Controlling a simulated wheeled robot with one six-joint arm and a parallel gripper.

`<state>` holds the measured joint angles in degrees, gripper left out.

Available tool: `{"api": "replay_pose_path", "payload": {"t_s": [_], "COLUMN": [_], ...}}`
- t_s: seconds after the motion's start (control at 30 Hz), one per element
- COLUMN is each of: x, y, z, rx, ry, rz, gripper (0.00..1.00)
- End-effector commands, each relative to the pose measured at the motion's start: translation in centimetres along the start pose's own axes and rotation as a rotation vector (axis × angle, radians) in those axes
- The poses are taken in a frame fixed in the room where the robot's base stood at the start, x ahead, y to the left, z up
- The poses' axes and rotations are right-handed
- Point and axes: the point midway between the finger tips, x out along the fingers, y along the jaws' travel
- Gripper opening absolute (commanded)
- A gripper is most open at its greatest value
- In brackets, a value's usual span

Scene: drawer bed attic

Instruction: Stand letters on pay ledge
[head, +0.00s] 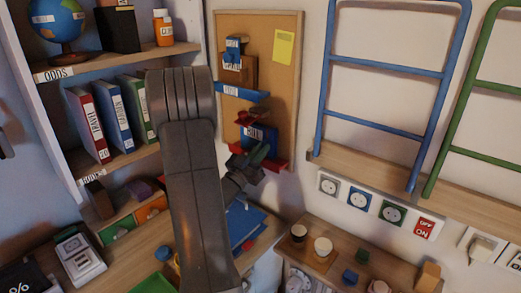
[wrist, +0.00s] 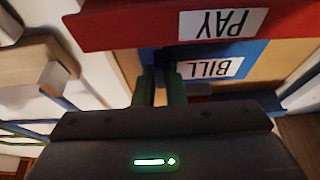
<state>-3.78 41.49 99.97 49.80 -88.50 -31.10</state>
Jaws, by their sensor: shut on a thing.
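A blue letter labelled BILL (wrist: 215,68) is in the wrist view, where labels appear upside down, close to a red ledge labelled PAY (wrist: 190,20). My gripper (wrist: 163,80) is shut on the blue letter near one end. In the head view the blue letter (head: 262,135) is upright at the red ledge (head: 273,163) low on the cork board, and my gripper (head: 250,160) is in front of it. I cannot tell whether the letter's bottom touches the ledge. A red piece (head: 251,116) shows just above the letter.
A blue ledge (head: 240,92) and a brown holder (head: 238,70) with a blue item are higher on the cork board (head: 285,100). A shelf with binders (head: 118,115) stands left. Blue (head: 388,70) and green ladders are right. The desk below holds a blue folder (head: 243,225).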

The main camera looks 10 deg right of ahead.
Motion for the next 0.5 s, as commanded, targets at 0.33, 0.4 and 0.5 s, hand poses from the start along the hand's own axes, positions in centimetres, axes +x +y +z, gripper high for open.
{"api": "replay_pose_path", "payload": {"t_s": [0.33,0.4,0.5], "x": [-0.19,-0.26,-0.23], "y": [-0.02,-0.02,-0.02], "z": [0.32,0.48,0.41], "rx": [0.002,0.002,0.002], "ry": [0.002,0.002,0.001], "rz": [0.0,0.0,0.0], "gripper": [0.0,0.0,0.2]}}
